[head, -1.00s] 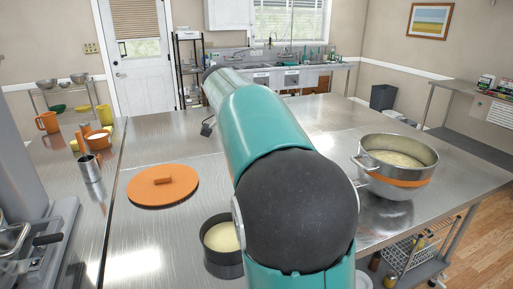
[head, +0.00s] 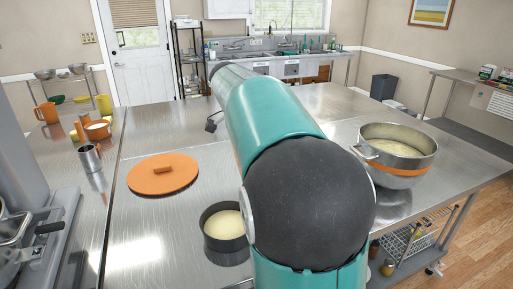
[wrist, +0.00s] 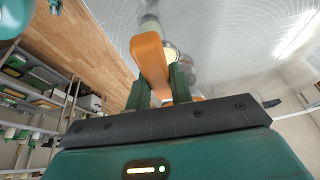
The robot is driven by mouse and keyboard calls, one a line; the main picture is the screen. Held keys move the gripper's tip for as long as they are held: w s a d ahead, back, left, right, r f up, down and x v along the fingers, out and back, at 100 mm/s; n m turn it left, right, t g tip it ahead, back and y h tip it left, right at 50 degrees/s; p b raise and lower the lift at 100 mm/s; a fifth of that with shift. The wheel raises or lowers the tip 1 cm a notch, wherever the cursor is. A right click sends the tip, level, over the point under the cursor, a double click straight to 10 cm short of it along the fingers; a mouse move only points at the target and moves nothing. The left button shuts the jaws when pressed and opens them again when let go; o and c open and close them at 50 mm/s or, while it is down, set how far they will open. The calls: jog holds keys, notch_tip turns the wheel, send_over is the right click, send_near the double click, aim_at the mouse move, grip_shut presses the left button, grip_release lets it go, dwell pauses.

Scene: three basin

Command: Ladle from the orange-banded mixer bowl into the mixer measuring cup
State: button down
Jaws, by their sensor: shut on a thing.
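The orange-banded mixer bowl (head: 391,178) stands upright on the steel table at the right in the head view, with pale cream-coloured contents. A small steel cup (head: 89,158), which looks like the measuring cup, stands on the counter at the left near the mixer. In the wrist view my gripper (wrist: 160,92) is shut on an orange handle (wrist: 150,58), which looks like the ladle's. The ladle's scoop cannot be made out. In the head view my teal arm hides the gripper and ladle, so their place relative to the bowl cannot be told.
A dark round tin (head: 207,233) with pale contents stands left of my arm. An orange lid (head: 160,182) lies flat on the table. The grey mixer (head: 30,165) is at the far left, with orange cups (head: 46,112) behind. The table's far middle is mostly clear.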

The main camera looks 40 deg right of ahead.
jog(key=shift+s+d+r+t+y, duration=1)
jog(key=shift+s+t, duration=0.8)
jog(key=shift+s, duration=0.6)
jog(key=shift+w+a+f+g+h, duration=0.4)
jog(key=shift+w+g, duration=0.3)
jog(key=shift+w, duration=0.25)
jog(key=shift+w+a+f+g+h, duration=0.25)
jog(key=shift+w+a+f+g, duration=0.15)
jog(key=shift+w+g, duration=0.45)
jog(key=shift+w+a+f+g+h, duration=0.35)
jog(key=shift+w+f+g, duration=0.2)
jog(key=shift+w, duration=0.5)
jog(key=shift+w+r, duration=0.1)
jog(key=shift+r, duration=0.25)
jog(key=shift+s+r, duration=0.2)
jog(key=shift+r, duration=0.65)
jog(key=shift+w+r, duration=0.15)
jog(key=shift+r, duration=1.25)
